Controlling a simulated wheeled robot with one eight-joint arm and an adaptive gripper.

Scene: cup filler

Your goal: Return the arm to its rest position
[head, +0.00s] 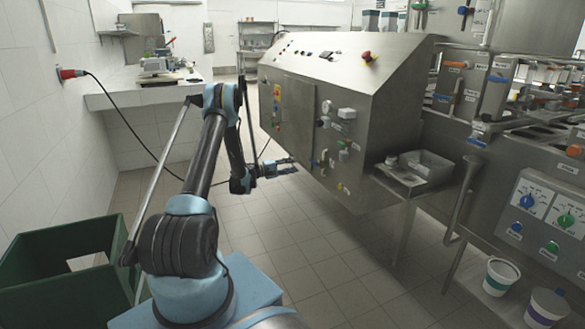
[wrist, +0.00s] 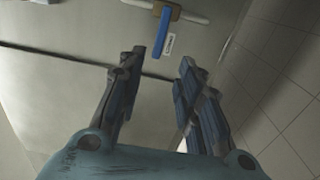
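My gripper (head: 290,166) is stretched out at the end of my blue and black arm, in front of the steel machine cabinet (head: 290,110) in the head view. In the wrist view the two dark blue fingers of my gripper (wrist: 162,60) stand apart with nothing between them. Beyond the fingertips is a blue-handled valve (wrist: 160,34) on a pale pipe, with a small label beside it. The fingers look apart from the valve.
A green crate (head: 20,262) stands on the floor at lower left. A white counter (head: 140,97) with a red plug (head: 68,74) and hanging black cable is behind my arm. Two buckets (head: 498,275) (head: 545,308) stand at lower right. The tiled floor in the middle is clear.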

